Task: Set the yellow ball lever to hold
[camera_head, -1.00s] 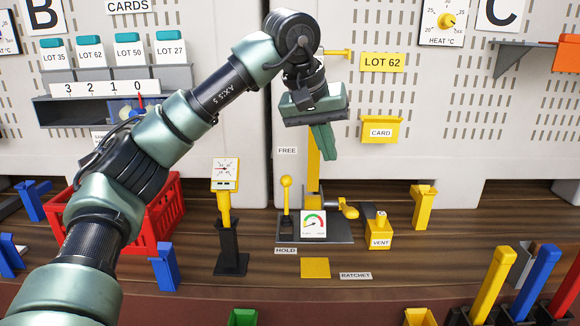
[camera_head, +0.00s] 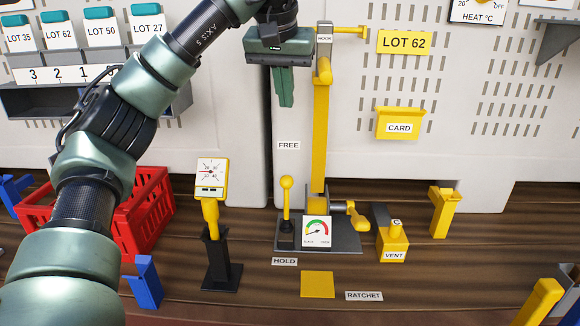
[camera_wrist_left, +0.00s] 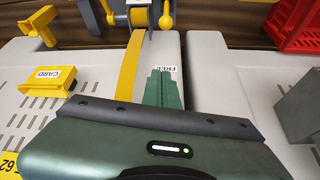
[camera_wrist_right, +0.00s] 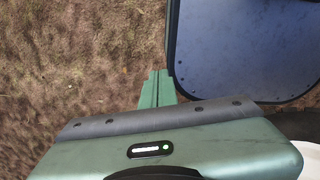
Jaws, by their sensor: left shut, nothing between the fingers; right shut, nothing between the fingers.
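The yellow ball lever (camera_head: 286,205) stands upright on a dark base plate (camera_head: 345,239) on the wooden bench. A FREE label (camera_head: 289,145) is on the wall behind it and a HOLD label (camera_head: 284,261) is on the bench in front of it. In the left wrist view the lever (camera_wrist_left: 165,14) shows near the top. My left gripper (camera_head: 286,104) is shut and empty, pointing down, well above the lever and apart from it. It also shows in the left wrist view (camera_wrist_left: 161,72). My right gripper (camera_wrist_right: 154,75) is shut and empty, over brown ground away from the bench.
A dial gauge (camera_head: 317,231) and a yellow crank (camera_head: 355,215) sit right beside the lever. A tall yellow post (camera_head: 321,140) rises behind. A yellow meter (camera_head: 212,175) stands to the left, with a red crate (camera_head: 152,210) beyond. A yellow VENT block (camera_head: 393,243) is to the right.

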